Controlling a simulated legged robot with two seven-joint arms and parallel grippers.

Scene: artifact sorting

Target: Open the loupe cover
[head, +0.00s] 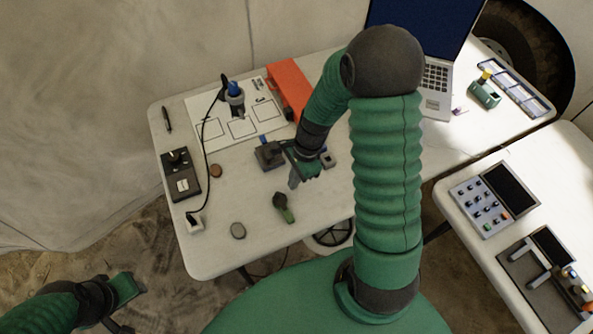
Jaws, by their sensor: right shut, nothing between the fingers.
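A small tool with a dark round head and a green handle (284,211), which looks like the loupe, lies near the front edge of the white table. I cannot tell the state of its cover at this size. My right gripper (294,182) is shut and empty above the table, up and to the right of the loupe and apart from it. My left gripper (122,302) is low at the bottom left, off the table and far from the loupe. Whether its fingers are open is unclear.
A dark grey block (268,156) sits just left of my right gripper. A brown stone (216,171) and grey stone (238,231) lie left of the loupe. A black control box (180,174), cable, marked white sheet (209,130), orange case (289,84) and laptop (435,78) are farther off.

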